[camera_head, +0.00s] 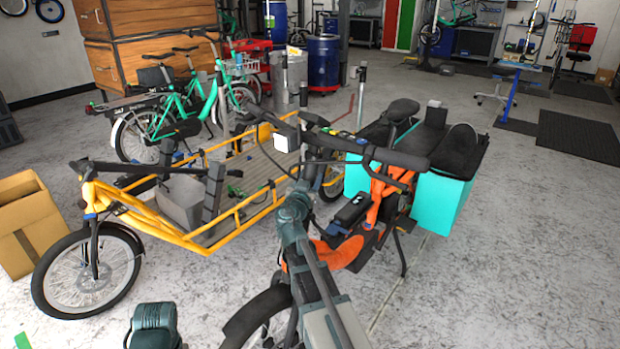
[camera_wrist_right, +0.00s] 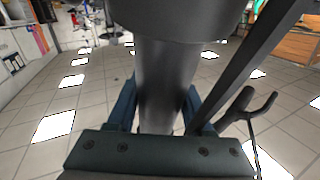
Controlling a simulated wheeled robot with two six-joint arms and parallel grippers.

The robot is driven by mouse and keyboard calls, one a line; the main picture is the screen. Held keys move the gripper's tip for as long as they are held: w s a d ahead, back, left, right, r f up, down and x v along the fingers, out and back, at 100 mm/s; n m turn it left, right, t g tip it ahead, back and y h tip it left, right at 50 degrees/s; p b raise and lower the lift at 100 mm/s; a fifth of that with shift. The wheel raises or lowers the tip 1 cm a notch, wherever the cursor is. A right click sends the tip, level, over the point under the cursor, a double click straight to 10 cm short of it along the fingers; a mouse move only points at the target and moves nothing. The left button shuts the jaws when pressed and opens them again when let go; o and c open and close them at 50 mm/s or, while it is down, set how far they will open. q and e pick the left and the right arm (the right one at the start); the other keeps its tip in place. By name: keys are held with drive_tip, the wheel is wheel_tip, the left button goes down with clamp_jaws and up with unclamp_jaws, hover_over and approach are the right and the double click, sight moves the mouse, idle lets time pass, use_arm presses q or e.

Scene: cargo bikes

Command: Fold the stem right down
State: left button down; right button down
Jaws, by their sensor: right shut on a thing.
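An orange cargo bike (camera_head: 338,252) stands in front of me, with its handlebar (camera_head: 365,150) up at the top of its steering column. The stem (camera_wrist_right: 165,80) is a thick dark grey tube in the right wrist view, running up under a wide dark part. My right gripper (camera_wrist_right: 160,108) is shut on the stem, with one blue-grey finger on each side of it. In the head view my right gripper (camera_head: 296,205) is just below the handlebar, and the grip is partly hidden. My left gripper (camera_head: 155,328) is low at the bottom edge, away from the bike; its fingers are not clear.
A yellow cargo bike (camera_head: 165,232) stands close on the left, with a cardboard box (camera_head: 30,222) beyond it. Teal panniers (camera_head: 440,205) hang at the orange bike's rear. The floor to the right is clear. A thin dark bar (camera_wrist_right: 262,58) slants beside the stem.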

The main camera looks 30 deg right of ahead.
drive_tip(key=shift+w+d+r+m+g+y+p, duration=0.15)
drive_tip(key=shift+d+m+g+y+p, duration=0.3)
drive_tip(key=shift+d+p, duration=0.5)
drive_tip(key=shift+w+d+f+m+g+y+p, duration=0.2)
drive_tip(key=shift+d+f+m+g+y+p, duration=0.35)
drive_tip(key=shift+d+f+y+p, duration=0.4)
drive_tip(key=shift+w+d+f+m+g+y+p, duration=0.15)
drive_tip(key=shift+d+f+m+g+y+p, duration=0.35)
drive_tip(key=shift+p, duration=0.65)
drive_tip(key=shift+d+f, duration=0.1)
drive_tip(key=shift+d, duration=0.1)
drive_tip(key=shift+c, duration=1.4)
unclamp_jaws()
drive_tip(key=shift+a, duration=0.1)
